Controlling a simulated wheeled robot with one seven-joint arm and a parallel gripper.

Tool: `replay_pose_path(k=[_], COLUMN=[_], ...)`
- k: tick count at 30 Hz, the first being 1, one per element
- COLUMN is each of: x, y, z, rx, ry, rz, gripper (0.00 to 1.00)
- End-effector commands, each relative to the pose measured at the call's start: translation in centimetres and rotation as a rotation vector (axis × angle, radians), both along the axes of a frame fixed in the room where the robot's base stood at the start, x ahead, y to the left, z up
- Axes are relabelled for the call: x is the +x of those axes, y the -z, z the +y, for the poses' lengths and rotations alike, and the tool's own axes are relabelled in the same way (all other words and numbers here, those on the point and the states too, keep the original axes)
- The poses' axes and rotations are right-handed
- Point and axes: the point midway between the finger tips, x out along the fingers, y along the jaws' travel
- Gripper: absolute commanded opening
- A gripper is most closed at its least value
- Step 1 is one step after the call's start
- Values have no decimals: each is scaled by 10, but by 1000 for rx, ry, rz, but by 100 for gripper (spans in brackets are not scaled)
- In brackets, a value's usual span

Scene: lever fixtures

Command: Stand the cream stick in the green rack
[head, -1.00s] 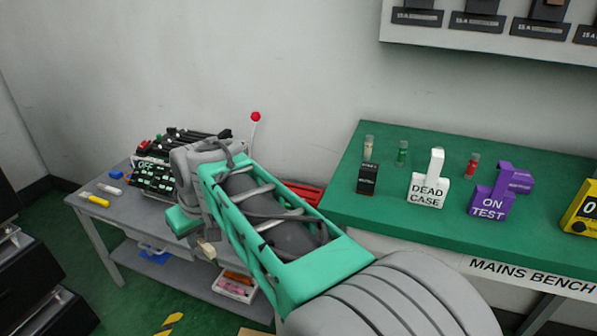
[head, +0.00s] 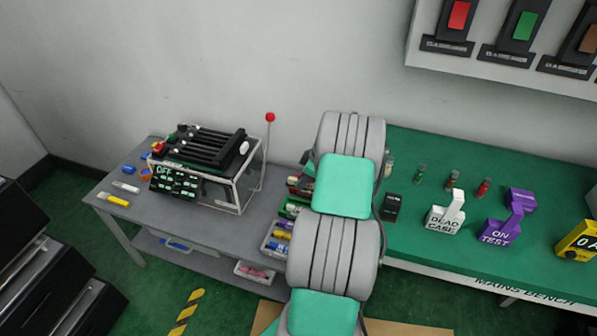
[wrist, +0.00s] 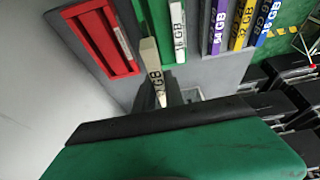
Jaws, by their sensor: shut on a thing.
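The cream stick (wrist: 152,66), with dark "GB" lettering, shows near the middle of the wrist view. My gripper (wrist: 168,90) is shut on it, and only a small grey part of the jaws shows there. The stick is beside the green rack (wrist: 169,62), which shows as a green strip right of the red rack. I cannot tell whether the stick touches it. A white "16 GB" strip (wrist: 180,32) lies along the green rack. In the head view my arm hides the gripper and the cream stick.
The red rack (wrist: 103,38) is left of the stick. Purple (wrist: 218,25), yellow (wrist: 243,22) and blue (wrist: 265,20) labelled items stand to the right. In the head view, the caged machine (head: 207,168) and its red-knobbed lever (head: 269,118) are left of my arm; the green bench (head: 400,240) is right.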

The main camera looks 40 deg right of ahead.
Motion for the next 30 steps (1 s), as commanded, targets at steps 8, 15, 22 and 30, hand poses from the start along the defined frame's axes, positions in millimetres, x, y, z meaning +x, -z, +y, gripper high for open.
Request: replay_pose_path(k=[8, 15, 22, 30], x=[-3, -5, -4, -4], y=[1, 16, 43, 59], z=[-4, -3, -2, -2], rx=[0, 4, 3, 2], ry=[9, 6, 5, 5], rz=[0, -1, -2, -2], gripper=[0, 0, 0, 0])
